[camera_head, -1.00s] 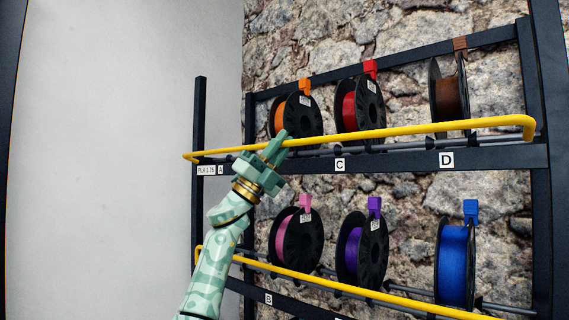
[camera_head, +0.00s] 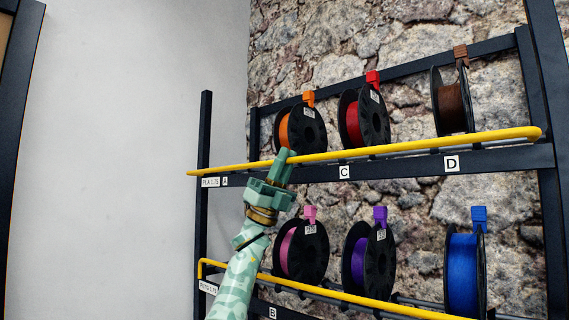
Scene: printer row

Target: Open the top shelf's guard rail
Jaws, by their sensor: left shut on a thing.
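The top shelf's guard rail (camera_head: 410,147) is a long yellow bar across the front of the upper shelf of a black rack. It now lies low, about level with the shelf's front edge. My left gripper (camera_head: 284,165) is at the left part of this rail, its fingers shut on the bar from the front. The gripper hides a short piece of the rail and shelf edge. My right gripper is not in view.
Orange (camera_head: 299,128), red (camera_head: 363,118) and brown (camera_head: 452,105) spools stand on the top shelf behind the rail. Pink (camera_head: 301,250), purple (camera_head: 369,258) and blue (camera_head: 464,275) spools stand below, behind the lower yellow rail (camera_head: 330,291). The left wall is bare.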

